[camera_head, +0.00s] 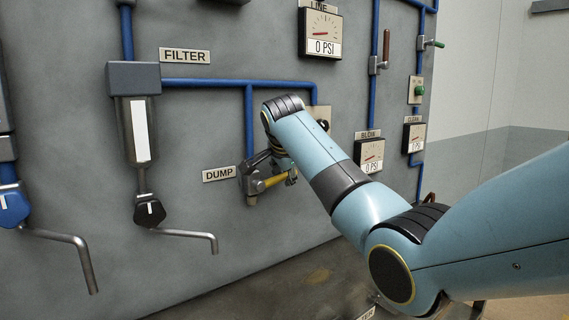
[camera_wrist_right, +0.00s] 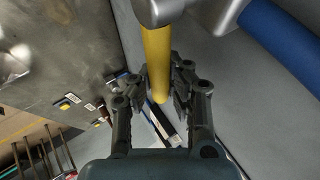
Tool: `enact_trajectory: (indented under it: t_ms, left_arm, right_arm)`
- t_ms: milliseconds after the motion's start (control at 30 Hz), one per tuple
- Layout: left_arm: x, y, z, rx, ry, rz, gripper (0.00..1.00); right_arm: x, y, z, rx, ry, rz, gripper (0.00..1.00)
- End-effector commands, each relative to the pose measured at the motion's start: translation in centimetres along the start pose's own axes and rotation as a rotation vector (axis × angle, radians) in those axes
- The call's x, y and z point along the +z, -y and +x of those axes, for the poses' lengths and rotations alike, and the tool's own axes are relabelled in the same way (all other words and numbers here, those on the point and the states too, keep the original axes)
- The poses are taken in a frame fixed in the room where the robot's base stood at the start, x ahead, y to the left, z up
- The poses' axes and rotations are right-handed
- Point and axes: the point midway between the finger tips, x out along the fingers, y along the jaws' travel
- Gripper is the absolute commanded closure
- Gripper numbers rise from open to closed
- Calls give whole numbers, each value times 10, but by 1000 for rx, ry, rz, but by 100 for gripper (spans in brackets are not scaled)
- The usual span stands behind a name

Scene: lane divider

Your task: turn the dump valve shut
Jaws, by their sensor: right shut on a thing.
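The dump valve (camera_head: 250,184) sits on the grey panel, right of the DUMP label (camera_head: 219,174) and below a blue vertical pipe. Its yellow handle (camera_head: 274,181) points right and slightly up from the valve body. In the right wrist view the yellow handle (camera_wrist_right: 157,55) runs down between the fingers. My right gripper (camera_head: 280,170) is shut on this handle; its fingers also show on both sides of the handle in the wrist view (camera_wrist_right: 161,82). My forearm hides part of the gripper in the head view. My left gripper is in neither view.
A filter bowl (camera_head: 137,130) with a black-knobbed drain and bent outlet pipe (camera_head: 190,235) hangs to the left. The BLOW gauge (camera_head: 370,155) and CLEAN gauge (camera_head: 413,137) are on the right. The LINE gauge (camera_head: 321,34) is above. The panel below the valve looks clear.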

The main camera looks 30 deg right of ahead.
Motion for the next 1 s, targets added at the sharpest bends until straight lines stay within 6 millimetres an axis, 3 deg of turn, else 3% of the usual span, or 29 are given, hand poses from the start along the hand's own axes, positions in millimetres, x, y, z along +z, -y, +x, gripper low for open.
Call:
enact_trajectory:
  t_ms: [300, 900, 933, 1000]
  left_arm:
    - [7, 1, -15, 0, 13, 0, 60]
    - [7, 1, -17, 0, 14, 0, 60]
    - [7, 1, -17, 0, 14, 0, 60]
    - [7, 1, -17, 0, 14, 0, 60]
  right_arm:
    - [2, -5, 8, 23, 116, 77, 100]
    - [5, -8, 11, 30, 150, 96, 100]
    - [5, -8, 11, 31, 150, 96, 86]
    - [5, -8, 11, 31, 149, 96, 77]
